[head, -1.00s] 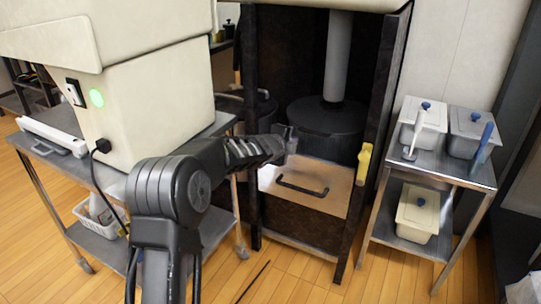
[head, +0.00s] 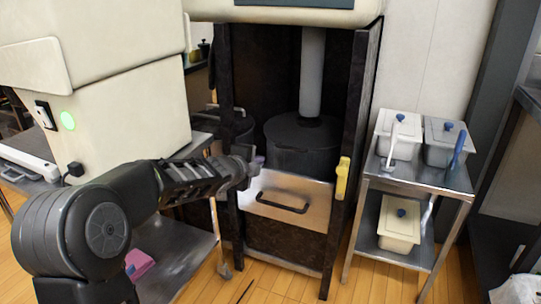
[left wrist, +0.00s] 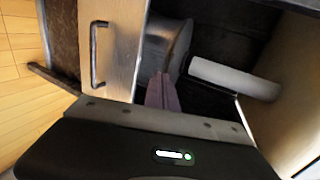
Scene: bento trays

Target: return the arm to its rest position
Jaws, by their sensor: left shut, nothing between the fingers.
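My left arm comes in from the lower left of the head view. Its gripper (head: 252,168) is in front of the open dark cabinet, near the top left of the drawer front. In the left wrist view the fingers (left wrist: 163,92) are shut together with nothing between them. Beyond them are the drawer panel with its dark handle (left wrist: 97,52) and the round dark pot (left wrist: 160,40). My right gripper is not in view.
The cabinet (head: 232,200) holds the dark pot (head: 300,150) under a grey pipe (head: 312,75). A metal cart (head: 440,180) with lidded containers stands right. A cream machine (head: 120,110) on a metal table stands left. Wooden floor (head: 275,292) shows in front.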

